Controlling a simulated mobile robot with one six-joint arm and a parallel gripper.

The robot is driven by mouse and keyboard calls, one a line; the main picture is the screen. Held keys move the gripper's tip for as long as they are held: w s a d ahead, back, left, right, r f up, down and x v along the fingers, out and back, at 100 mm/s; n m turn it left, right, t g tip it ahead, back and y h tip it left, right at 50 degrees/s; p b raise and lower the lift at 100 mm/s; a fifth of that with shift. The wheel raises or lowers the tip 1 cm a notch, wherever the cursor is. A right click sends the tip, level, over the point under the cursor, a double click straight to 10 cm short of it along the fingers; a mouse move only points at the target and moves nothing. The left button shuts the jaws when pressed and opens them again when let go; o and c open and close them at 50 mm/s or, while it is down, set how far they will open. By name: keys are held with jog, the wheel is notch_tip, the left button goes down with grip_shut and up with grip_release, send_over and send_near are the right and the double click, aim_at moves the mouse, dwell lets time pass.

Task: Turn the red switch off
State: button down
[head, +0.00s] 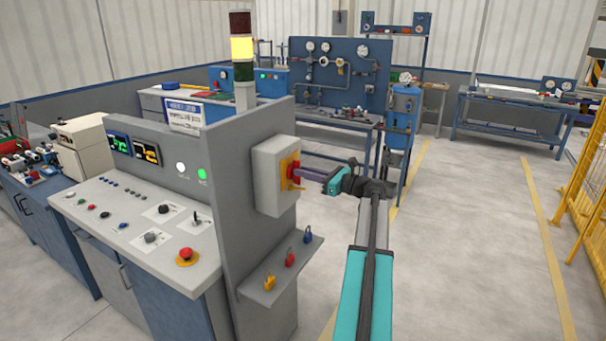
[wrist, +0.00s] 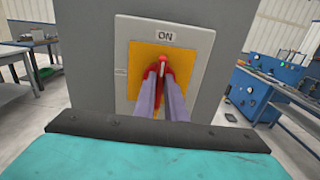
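The red switch (wrist: 161,64) is a rotary handle on a yellow plate, on a light grey box (wrist: 122,80) fixed to a grey panel. A white mark on the handle points up toward the "ON" label (wrist: 165,36). In the head view the switch (head: 292,165) faces right, toward my arm. My gripper (wrist: 161,78) reaches straight to it, with its two purple fingers close together on either side of the handle. It appears shut on the handle; the fingers hide the handle's lower part. My gripper (head: 299,173) also meets the switch in the head view.
Below the box, a small shelf (head: 262,296) holds yellow, red and blue padlocks. A control desk (head: 92,192) with a red stop button (head: 185,254) stands left of the panel. A pipe-and-gauge board (head: 340,92) stands behind. The floor to the right is clear up to a yellow fence (head: 588,185).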

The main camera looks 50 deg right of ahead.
jog(key=shift+f, duration=0.1)
jog(key=shift+a, duration=0.1)
jog(key=shift+n+b, duration=0.5)
jog(key=shift+b, duration=0.05)
jog(key=n+b, duration=0.3)
jog(key=b, duration=0.2)
jog(key=shift+a+f+n, duration=0.1)
jog(key=shift+f+n, duration=0.2)
jog(key=shift+n, duration=0.1)
jog(key=n+b, duration=0.4)
jog(key=shift+s+a+f+b, duration=0.1)
jog(key=shift+b, duration=0.3)
jog(key=n+b, duration=0.6)
jog(key=shift+a+f+b, duration=0.1)
jog(key=shift+f+b, duration=0.1)
jog(key=shift+b, duration=0.1)
jog(key=n+b, duration=0.3)
jog(key=shift+a+r+n, duration=0.1)
jog(key=shift+n, duration=0.2)
